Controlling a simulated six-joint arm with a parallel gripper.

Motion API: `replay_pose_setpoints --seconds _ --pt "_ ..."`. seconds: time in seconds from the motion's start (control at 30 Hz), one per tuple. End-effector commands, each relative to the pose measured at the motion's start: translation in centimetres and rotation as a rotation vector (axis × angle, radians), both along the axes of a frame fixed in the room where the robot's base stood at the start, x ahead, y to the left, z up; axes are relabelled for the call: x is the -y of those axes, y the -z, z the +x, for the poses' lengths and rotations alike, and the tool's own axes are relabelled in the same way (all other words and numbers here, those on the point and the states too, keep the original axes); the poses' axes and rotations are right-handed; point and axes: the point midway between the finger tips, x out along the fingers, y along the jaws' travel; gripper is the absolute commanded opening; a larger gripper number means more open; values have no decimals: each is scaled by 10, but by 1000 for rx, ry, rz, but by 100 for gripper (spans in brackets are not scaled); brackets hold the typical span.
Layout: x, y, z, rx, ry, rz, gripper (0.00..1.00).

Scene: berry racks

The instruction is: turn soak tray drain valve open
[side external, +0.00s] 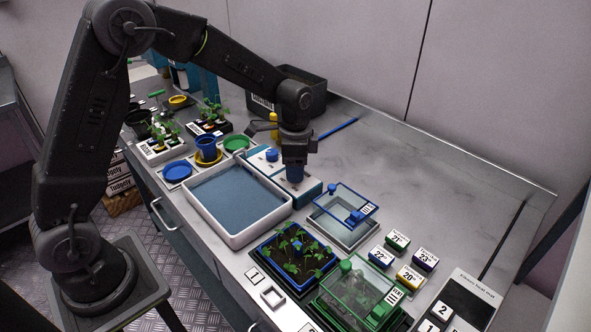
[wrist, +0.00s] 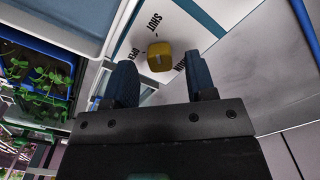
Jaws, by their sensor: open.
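The soak tray (side external: 262,236) is a wide white-rimmed tray with a blue-grey inside, in the middle of the bench in the side view. A white panel with a teal edge adjoins its right side. In the wrist view, the yellow valve knob (wrist: 160,61) sits on this panel, beside printed SHUT and OPEN marks. I cannot tell which mark it points to. My gripper (side external: 294,177) points down over the panel and hides the knob in the side view. Its two blue fingers (wrist: 160,80) are open, and the knob shows between and just beyond their tips. Contact is not visible.
A planted tray (side external: 259,257), a green-framed clear cover (side external: 322,279) and a blue-framed cover (side external: 347,190) stand close by to the front right. A blue cup (side external: 206,143) and potted seedlings are to the left. A dark bin (side external: 300,78) stands behind.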

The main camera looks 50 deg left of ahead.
Motion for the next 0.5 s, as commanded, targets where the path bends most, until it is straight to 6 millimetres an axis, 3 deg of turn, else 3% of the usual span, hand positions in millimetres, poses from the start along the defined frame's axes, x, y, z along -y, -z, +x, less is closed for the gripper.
replay_pose_setpoints --seconds 0.13,0.43,0.5 --pt "0 11 0 0 0 0 51" --pt "0 13 0 1 0 0 51" --pt "0 13 0 1 0 0 46"
